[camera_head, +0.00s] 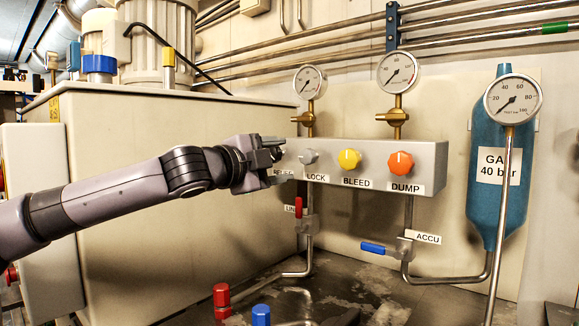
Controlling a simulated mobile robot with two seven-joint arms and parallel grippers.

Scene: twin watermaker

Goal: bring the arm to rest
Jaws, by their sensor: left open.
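My left arm reaches in from the left, and my left gripper (274,149) is in front of the left end of a grey valve block (432,157). It is open, and I see nothing held in it. The gripper partly covers the leftmost label on the block; I cannot tell whether it touches the block. To its right on the block are a grey LOCK knob (308,156), a yellow BLEED knob (349,159) and an orange DUMP knob (400,164). My right gripper is not in view.
Pressure gauges (398,70) stand above the block. A blue-green gas cylinder (487,205) is at the right. Below the block are a red-handled valve (298,207) and a blue-handled ACCU valve (373,248). A large cream housing (180,240) stands behind my arm.

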